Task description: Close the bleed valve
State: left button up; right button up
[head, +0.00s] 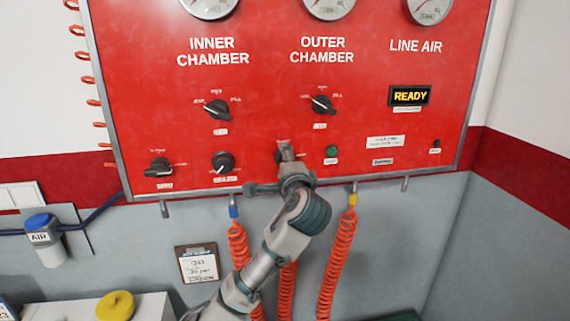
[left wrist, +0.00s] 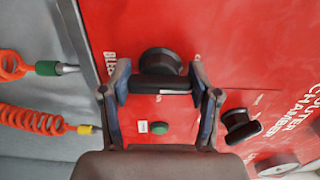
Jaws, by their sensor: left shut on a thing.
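The bleed valve is a black knob (left wrist: 158,66) on the red panel (head: 270,60), with the start of its label, "BLEED", beside it in the left wrist view. Its grip bar lies level across that picture, between my fingertips. My left gripper (left wrist: 160,80) is shut on the knob, one finger at each end of the bar. In the head view my left gripper (head: 284,152) reaches up to the panel's lower row and hides most of the knob. My right gripper is in neither view.
Beside the knob is a green button (head: 331,151). The outer chamber knob (head: 322,104) is above, and the regulator knob (head: 223,162) and supply knob (head: 160,167) are to the left. Orange coiled hoses (head: 338,260) hang below the panel. A display (head: 409,96) reads READY.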

pick_arm(q)
jog(key=shift+w+f, duration=0.1)
jog(key=shift+f, duration=0.05)
dwell(0.3)
jog(key=o, duration=1.1)
jog(key=shift+c, duration=0.2)
jog(key=shift+o, duration=0.5)
jog(key=shift+w, duration=0.15)
jog(key=shift+s+d, duration=0.15)
jog(key=shift+s, duration=0.2)
jog(key=s+d, duration=0.2)
jog(key=s, duration=0.9)
jog(key=shift+d, duration=0.2)
jog(key=shift+f, duration=0.1)
